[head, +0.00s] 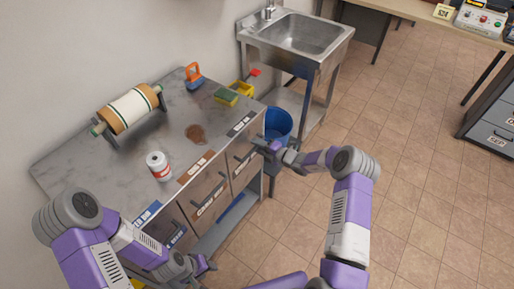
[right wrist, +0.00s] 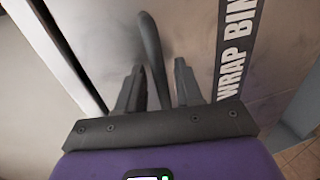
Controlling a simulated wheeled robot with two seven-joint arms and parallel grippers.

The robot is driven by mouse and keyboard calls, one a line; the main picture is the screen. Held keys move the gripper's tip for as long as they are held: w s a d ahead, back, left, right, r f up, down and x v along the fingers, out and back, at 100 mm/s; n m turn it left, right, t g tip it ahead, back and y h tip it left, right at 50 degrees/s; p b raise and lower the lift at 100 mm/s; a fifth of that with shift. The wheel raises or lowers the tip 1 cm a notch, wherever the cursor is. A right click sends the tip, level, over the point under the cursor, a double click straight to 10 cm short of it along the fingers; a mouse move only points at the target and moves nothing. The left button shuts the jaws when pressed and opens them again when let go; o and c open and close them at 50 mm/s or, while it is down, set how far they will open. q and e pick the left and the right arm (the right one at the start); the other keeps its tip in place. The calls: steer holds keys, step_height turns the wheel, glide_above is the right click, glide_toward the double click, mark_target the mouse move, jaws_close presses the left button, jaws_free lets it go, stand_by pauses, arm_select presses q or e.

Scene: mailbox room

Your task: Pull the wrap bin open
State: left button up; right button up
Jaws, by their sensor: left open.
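The wrap bin (head: 243,165) is the front at the right end of the grey counter. It looks shut, level with the front beside it. In the right wrist view its face (right wrist: 198,35) carries a dark strip lettered WRAP BIN and a dark bar handle (right wrist: 153,55). My right gripper (right wrist: 156,85) is open, one finger on each side of the handle, with gaps visible. In the head view my right gripper (head: 264,146) is at this front and hides its handle. My left gripper (head: 208,265) is open and empty, low in front of the counter's left part.
The counter (head: 100,165) bears a paper roll (head: 130,108), a white can (head: 158,166), a brown spill (head: 196,134), a sponge (head: 226,96) and an orange-handled item (head: 193,77). A blue bucket (head: 278,122) stands beyond the wrap bin, near the sink (head: 300,35). Floor at right is clear.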

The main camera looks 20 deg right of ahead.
steer(key=shift+w+a+f, duration=0.1)
steer(key=shift+w+a, duration=0.05)
steer(key=shift+w, duration=0.05)
jaws_close()
stand_by(0.3)
